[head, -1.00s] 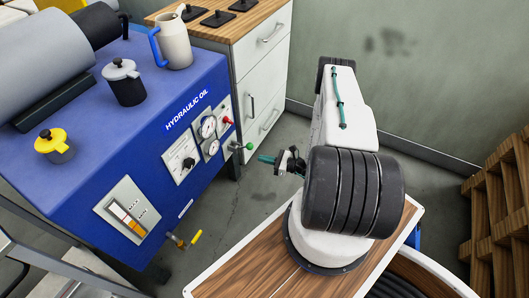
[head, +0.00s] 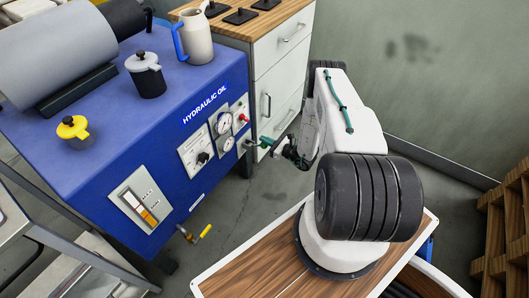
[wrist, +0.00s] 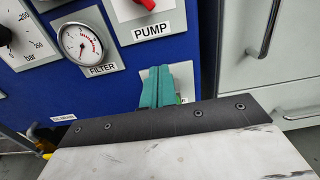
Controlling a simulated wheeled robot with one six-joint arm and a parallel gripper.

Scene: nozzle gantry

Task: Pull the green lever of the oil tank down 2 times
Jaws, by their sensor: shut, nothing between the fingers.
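The blue oil tank (head: 110,150) marked "HYDRAULIC OIL" stands at the left in the head view. Its green lever (head: 247,144) sticks out low at the right end of the panel; only its grey stem shows there, and the green knob is hidden by my gripper. My gripper (head: 265,142), with teal fingers, is at the lever's end, shut with nothing held. In the wrist view the closed fingers (wrist: 162,78) lie in front of the plate below the PUMP label and cover most of the lever there. Whether they touch the lever I cannot tell.
A red pump knob (wrist: 147,4) and the filter gauge (wrist: 82,44) sit close above and left of the fingers. A white drawer cabinet (head: 280,75) stands just right of the tank. A yellow-handled valve (head: 205,231) is low on the tank. Wooden pallets (head: 505,235) are at the right.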

